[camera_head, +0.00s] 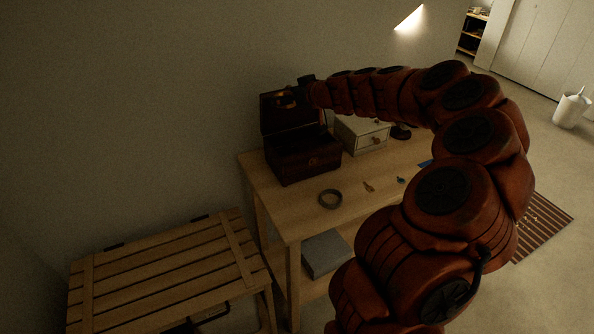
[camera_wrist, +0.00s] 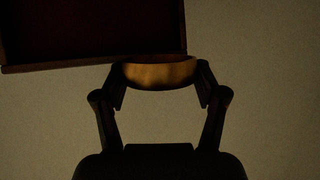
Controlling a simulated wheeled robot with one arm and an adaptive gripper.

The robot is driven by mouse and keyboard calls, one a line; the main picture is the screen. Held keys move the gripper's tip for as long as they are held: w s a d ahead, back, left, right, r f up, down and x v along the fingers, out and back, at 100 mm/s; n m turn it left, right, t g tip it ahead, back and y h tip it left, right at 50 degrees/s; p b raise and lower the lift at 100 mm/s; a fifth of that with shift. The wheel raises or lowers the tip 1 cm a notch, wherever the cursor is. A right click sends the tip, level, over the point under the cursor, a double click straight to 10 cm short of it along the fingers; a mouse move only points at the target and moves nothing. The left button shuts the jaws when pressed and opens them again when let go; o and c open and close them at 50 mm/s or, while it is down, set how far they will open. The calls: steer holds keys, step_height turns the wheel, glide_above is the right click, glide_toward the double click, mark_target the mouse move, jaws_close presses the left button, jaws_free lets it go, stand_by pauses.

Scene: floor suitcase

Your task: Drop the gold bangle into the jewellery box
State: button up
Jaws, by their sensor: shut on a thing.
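The gold bangle (camera_wrist: 160,76) is between the two fingers of my gripper (camera_wrist: 160,88) in the wrist view. The fingers are set wide and shut on its sides. The dark red jewellery box (camera_head: 304,164) stands on the wooden table in the head view, with its lid (camera_head: 267,122) raised. My gripper (camera_head: 292,94) is high over the box, near the top of the lid, with the bangle barely showing as a golden spot. A dark red panel edge (camera_wrist: 100,66), seemingly the lid, is close to the bangle in the wrist view; I cannot tell whether they touch.
A small white drawer box (camera_head: 362,134) stands right of the jewellery box. A grey-brown ring (camera_head: 330,198) and small coloured items (camera_head: 369,187) lie on the table (camera_head: 290,215). A slatted wooden bench (camera_head: 165,262) stands at the left front. The wall is close behind.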

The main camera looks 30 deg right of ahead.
steer(key=d+f+b, duration=0.5)
steer(key=d+f, duration=0.2)
steer(key=f, duration=0.2)
steer(key=shift+f, duration=0.15)
stand_by(0.5)
steer(key=o, duration=1.1)
steer(key=shift+s, duration=0.1)
steer(key=v, duration=1.2)
